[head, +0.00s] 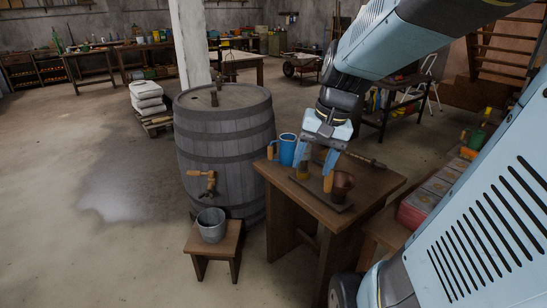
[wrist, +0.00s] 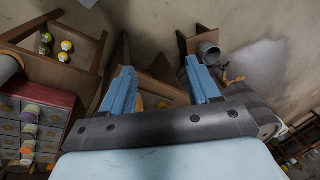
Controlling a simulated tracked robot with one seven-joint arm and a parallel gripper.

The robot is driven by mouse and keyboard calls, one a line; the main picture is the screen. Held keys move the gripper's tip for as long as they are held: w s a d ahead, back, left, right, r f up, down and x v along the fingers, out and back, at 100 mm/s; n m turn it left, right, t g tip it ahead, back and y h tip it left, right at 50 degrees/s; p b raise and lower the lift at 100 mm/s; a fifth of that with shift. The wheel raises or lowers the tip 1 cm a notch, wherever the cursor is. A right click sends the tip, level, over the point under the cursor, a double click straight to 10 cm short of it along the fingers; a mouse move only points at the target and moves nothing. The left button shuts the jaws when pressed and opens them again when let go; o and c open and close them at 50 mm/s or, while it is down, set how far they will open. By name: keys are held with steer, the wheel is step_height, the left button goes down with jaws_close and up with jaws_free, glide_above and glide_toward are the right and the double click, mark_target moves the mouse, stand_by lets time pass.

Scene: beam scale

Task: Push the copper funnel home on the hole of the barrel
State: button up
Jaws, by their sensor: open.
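The copper funnel (head: 342,186) stands on a dark board at the right front of the small wooden table (head: 375,180). I cannot make it out in the wrist view. The grey barrel (head: 225,140) stands upright to the left of the table. My gripper (head: 315,166) is open above the table, left of the funnel and apart from the barrel. Its two blue fingers also show in the wrist view (wrist: 160,70), spread, with nothing held between them.
A blue mug (head: 287,150) and small orange-brown items stand on the table near my fingers. A metal bucket (head: 211,224) sits on a low stool under the barrel's wooden tap (head: 208,185).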

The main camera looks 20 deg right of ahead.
steer(key=w+d+f+m+g+y, duration=0.1)
steer(key=w+d+f+m+y, duration=0.3)
steer(key=w+f+m, duration=0.15)
steer(key=m+t+y, duration=0.6)
steer(key=m+t, duration=0.7)
steer(key=m, duration=0.4)
glide_toward(330, 176)
steer(key=shift+w+d+f+x, duration=0.15)
steer(key=shift+f+x, duration=0.05)
steer(key=shift+x, duration=1.55)
steer(key=shift+w+d+f+x, duration=0.15)
steer(key=shift+d+f+x, duration=0.05)
steer(key=shift+x, duration=1.55)
steer(key=shift+w+d+f+x, duration=0.15)
steer(key=shift+f+x, duration=0.05)
steer(key=shift+x, duration=1.55)
steer(key=shift+c, duration=0.3)
jaws_close()
